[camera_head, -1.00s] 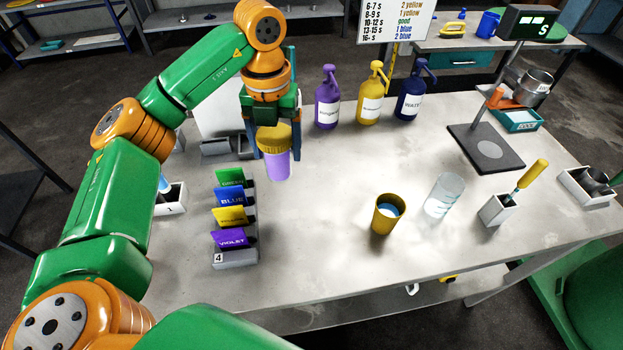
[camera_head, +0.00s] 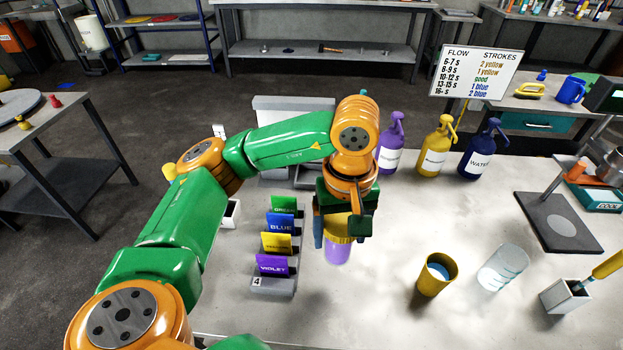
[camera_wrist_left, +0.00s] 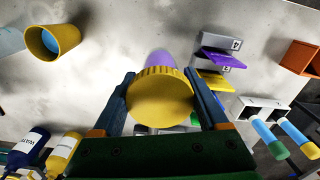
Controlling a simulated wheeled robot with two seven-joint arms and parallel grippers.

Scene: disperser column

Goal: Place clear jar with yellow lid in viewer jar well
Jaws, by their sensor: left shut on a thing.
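The jar with the yellow lid (camera_head: 338,251) hangs upright from my left gripper (camera_head: 340,228), and its clear body shows violet. The gripper's fingers are shut on the lid from both sides. In the left wrist view the round yellow lid (camera_wrist_left: 160,100) sits between the two fingers, with the violet body beyond it. The jar shows just right of the card stand; its height above the table is hard to tell. A pale upright panel with a grey base (camera_head: 270,140) stands behind my arm, partly hidden; I cannot make out a jar well there. My right gripper is not in view.
The card stand (camera_head: 272,285) holds colored cards. Purple, yellow and blue pump bottles (camera_head: 436,148) stand at the back. A yellow cup (camera_head: 436,275) and a clear beaker (camera_head: 503,266) stand to the right. The table between jar and cup is clear.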

